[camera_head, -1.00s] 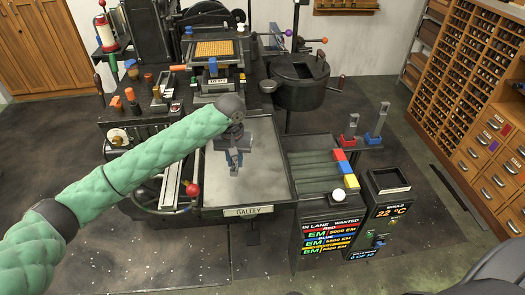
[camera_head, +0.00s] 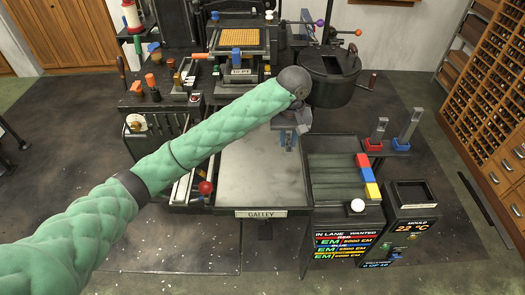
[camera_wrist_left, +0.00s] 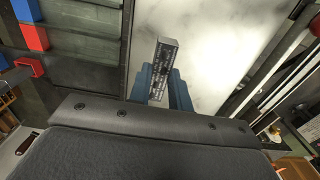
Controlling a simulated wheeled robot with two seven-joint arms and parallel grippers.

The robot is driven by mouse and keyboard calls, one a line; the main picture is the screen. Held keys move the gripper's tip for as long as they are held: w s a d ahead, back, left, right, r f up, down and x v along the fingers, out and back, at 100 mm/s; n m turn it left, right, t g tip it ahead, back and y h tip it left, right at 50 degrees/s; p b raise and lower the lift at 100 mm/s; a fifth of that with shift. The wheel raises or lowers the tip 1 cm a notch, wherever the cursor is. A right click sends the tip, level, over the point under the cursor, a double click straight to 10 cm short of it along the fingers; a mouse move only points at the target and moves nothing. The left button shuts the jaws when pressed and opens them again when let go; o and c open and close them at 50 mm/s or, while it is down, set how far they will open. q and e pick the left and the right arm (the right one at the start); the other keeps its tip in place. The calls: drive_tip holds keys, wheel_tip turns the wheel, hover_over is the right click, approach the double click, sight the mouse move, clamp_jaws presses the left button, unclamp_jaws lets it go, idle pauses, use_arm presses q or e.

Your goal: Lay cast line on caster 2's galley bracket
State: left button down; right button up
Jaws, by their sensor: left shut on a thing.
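My left gripper (camera_head: 288,140) hangs over the right, rear part of the pale galley tray (camera_head: 245,185), which bears a GALLEY label. In the left wrist view its blue fingers (camera_wrist_left: 163,88) are shut on the cast line (camera_wrist_left: 162,58), a narrow grey metal bar with notches along its side. The bar stands out beyond the fingertips over the tray's pale surface (camera_wrist_left: 215,45). In the head view the forearm and gripper hide most of the bar. I cannot make out a caster number or a separate bracket. My right gripper is not in view.
Right of the galley is a dark laned rack (camera_head: 335,180) with red, blue and yellow blocks (camera_head: 367,175) at its right edge. Behind it stand red (camera_head: 374,144) and blue (camera_head: 402,144) holders with upright pieces. A dark round pot (camera_head: 329,80) stands behind. The galley's front is clear.

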use_arm(q)
drive_tip(key=p, duration=0.3)
hover_over(261, 157)
wheel_tip(261, 157, down, 6)
drive_tip(key=shift+w+a+r, duration=0.1)
drive_tip(key=shift+r, duration=0.1)
drive_tip(key=shift+f+p, duration=1.05)
drive_tip(key=shift+f, duration=0.95)
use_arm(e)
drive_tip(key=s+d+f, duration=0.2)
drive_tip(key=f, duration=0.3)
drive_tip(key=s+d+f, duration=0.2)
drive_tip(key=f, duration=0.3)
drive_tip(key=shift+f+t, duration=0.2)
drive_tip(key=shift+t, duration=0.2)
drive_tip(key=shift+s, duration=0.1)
use_arm(q)
drive_tip(key=c, duration=1.5)
unclamp_jaws()
drive_tip(key=shift+f, duration=0.1)
drive_tip(key=shift+o, duration=1)
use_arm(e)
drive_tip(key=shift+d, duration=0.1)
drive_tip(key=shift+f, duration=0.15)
